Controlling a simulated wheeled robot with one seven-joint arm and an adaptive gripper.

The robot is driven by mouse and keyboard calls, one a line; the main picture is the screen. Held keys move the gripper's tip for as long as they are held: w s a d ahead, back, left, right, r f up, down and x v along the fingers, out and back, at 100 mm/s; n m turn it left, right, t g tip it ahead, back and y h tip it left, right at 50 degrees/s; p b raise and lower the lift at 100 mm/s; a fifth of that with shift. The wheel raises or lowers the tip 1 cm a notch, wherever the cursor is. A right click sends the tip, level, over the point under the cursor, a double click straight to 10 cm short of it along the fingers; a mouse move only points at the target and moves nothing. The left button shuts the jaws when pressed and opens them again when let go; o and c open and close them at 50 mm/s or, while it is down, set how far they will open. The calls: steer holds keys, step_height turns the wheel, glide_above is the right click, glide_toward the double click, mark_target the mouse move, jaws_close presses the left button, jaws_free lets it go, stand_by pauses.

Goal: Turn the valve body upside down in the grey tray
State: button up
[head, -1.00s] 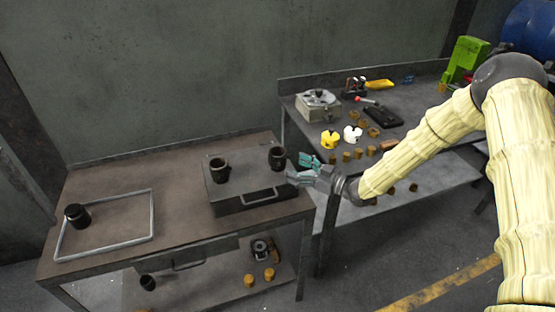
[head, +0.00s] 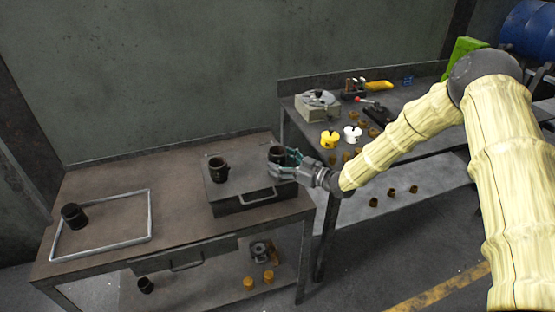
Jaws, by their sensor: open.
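A dark cup-like valve body (head: 74,216) sits inside a light grey rectangular frame, which appears to be the grey tray (head: 107,243), on the left of the brown table. Two similar dark bodies stand on a dark box with a handle: one at its left (head: 218,169), and one at its right (head: 276,154). Which of the bodies the task means is not clear from the picture.
The dark box (head: 228,204) stands on the right of the brown table (head: 150,182). The table between tray and box is clear. A second bench (head: 400,146) at the right holds yellow and white pieces, brown parts and a grey device (head: 317,105). A lower shelf holds small parts.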

steer(key=c, duration=1)
steer(key=shift+r, duration=0.15)
steer(key=shift+r+p, duration=1.55)
steer(key=shift+r, duration=2.35)
step_height(320, 180, up, 9)
steer(key=p, duration=0.3)
steer(key=shift+p, duration=0.35)
